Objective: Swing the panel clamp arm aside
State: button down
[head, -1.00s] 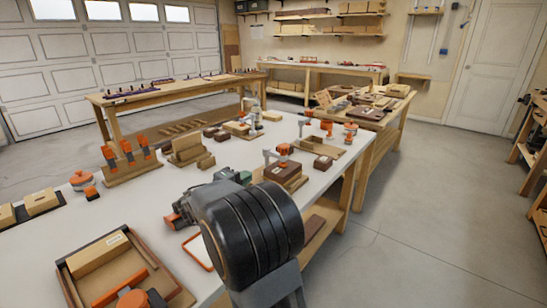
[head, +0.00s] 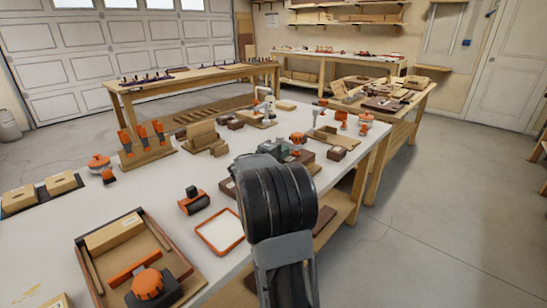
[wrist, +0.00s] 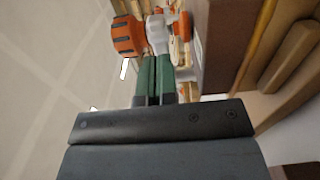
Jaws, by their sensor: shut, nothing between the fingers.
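The panel clamp shows in the head view as an orange-and-grey piece (head: 297,139) at a brown block, near the bench's right edge and partly hidden by my arm. In the wrist view its orange end (wrist: 128,36) is at the upper left, with a pale grey metal part (wrist: 157,34) beside it. The brown block (wrist: 226,45) stands to the right. My gripper (wrist: 155,60) is shut and empty, its green fingers together and pointing at the grey part. Whether they touch it I cannot tell. In the head view the fingers are mostly hidden behind my arm.
A tray (head: 82,262) with an orange-knobbed item lies at the front left. An orange-rimmed white tray (head: 219,232) and an orange-and-black tool (head: 194,201) lie left of my arm. An open wooden box (head: 332,140) and a small brown block (head: 336,153) stand right of the clamp.

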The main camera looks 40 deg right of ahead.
aim_at(293, 146)
jog(key=shift+w+d, duration=0.1)
jog(key=shift+d, duration=1.05)
jog(key=shift+d+f+b, duration=0.2)
jog(key=shift+d+b, duration=0.1)
jog(key=shift+b, duration=0.75)
jog(key=shift+s+d+r, duration=0.1)
jog(key=shift+s+r, duration=0.1)
jog(key=shift+a+f+b, duration=0.1)
jog(key=shift+a+b, duration=0.2)
jog(key=shift+a, duration=0.05)
jog(key=s+a, duration=0.3)
jog(key=a, duration=1)
jog(key=shift+s+b, duration=0.15)
jog(key=shift+b, duration=0.25)
